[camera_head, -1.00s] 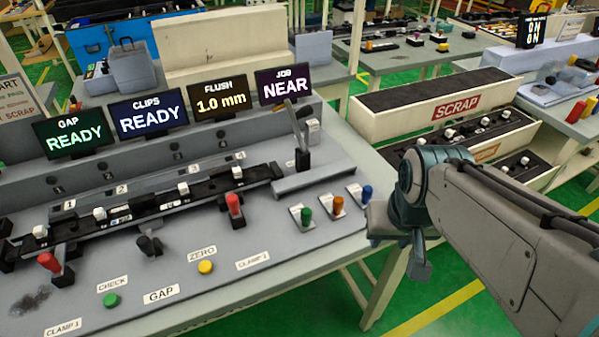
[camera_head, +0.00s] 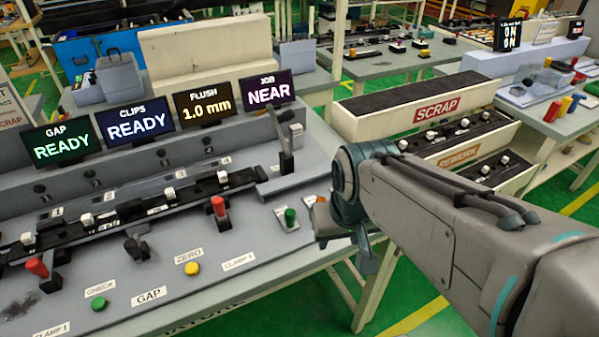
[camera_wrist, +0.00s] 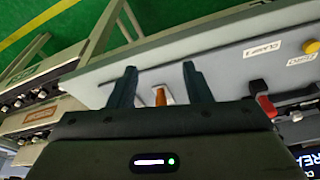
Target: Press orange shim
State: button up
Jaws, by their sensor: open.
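The orange shim (camera_wrist: 160,97) is a small upright orange peg on a pale plate on the grey bench. In the wrist view it shows between the two fingers of my gripper (camera_wrist: 159,68), which are apart with nothing held. Its lower part is hidden by the gripper body, and I cannot tell how far the fingers are above it. The green shim (camera_head: 290,217) stands just left of my gripper. The blue shim is hidden.
A black rail with white clips (camera_head: 108,218) runs along the bench. Red clamp handles (camera_head: 218,206), a yellow ZERO button (camera_head: 192,268) and a green CHECK button (camera_head: 99,303) stand in front. A tall lever (camera_head: 285,150) is near the bench's right end. The scrap bin (camera_head: 400,110) stands beyond.

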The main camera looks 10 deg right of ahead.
aim_at(309, 200)
jog(key=k, duration=1.35)
jog(key=u, duration=0.05)
jog(key=i, duration=0.85)
jog(key=u, duration=0.4)
